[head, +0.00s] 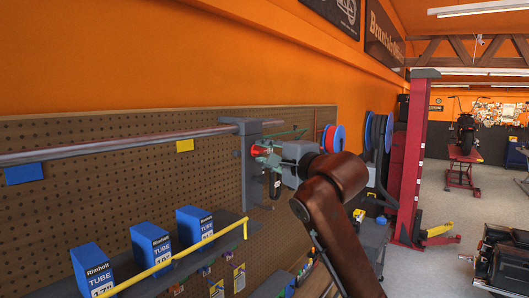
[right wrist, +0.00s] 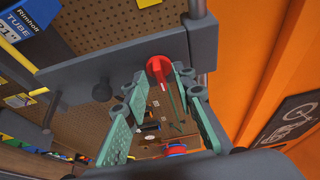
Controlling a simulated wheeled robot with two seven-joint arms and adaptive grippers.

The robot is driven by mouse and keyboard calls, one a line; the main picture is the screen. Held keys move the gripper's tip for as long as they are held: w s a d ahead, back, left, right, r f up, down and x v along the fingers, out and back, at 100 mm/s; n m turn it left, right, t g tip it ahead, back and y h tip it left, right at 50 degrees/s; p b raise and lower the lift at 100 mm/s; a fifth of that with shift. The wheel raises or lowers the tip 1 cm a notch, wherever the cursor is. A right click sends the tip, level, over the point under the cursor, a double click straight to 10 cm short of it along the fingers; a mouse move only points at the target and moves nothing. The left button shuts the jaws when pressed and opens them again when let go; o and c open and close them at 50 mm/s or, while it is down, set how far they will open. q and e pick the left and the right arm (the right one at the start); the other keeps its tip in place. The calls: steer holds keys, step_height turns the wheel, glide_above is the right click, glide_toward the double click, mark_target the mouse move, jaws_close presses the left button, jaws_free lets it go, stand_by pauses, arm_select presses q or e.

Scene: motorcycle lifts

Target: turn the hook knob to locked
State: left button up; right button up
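The red hook knob (head: 259,151) sits on the grey bracket (head: 247,130) that holds the metal rail on the pegboard. It also shows in the right wrist view (right wrist: 158,68), with a pointed part toward the lower right. My right gripper (head: 269,147) has green fingers and reaches the knob from the right. In the right wrist view its fingertips (right wrist: 160,84) stand on either side of the knob, with gaps visible, so it looks open around it. Contact is not visible. Any lock marking is too small to read. My left gripper is not in view.
The pegboard (head: 110,190) lies close behind the bracket. Blue tube boxes (head: 150,245) stand on a shelf with a yellow bar (head: 175,260) at lower left. Red and blue reels (head: 333,138) hang right of the gripper. Open floor with a red lift post (head: 410,160) lies further right.

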steer(key=shift+c, duration=0.4)
jaws_close()
steer(key=shift+f, duration=0.1)
steer(key=shift+w+d+f+n+g+y+p, duration=0.25)
steer(key=shift+n+y+p, duration=0.85)
steer(key=shift+n, duration=2.65)
steer(key=shift+a+f+n+g+y+p, duration=0.1)
steer(key=shift+n+g+y+p, duration=0.35)
steer(key=shift+n+y, duration=2.35)
steer(key=shift+w+d+f+n+g+y+p, duration=0.1)
steer(key=shift+n+g+y+p, duration=0.45)
steer(key=shift+n, duration=4.2)
steer(key=shift+t, duration=0.25)
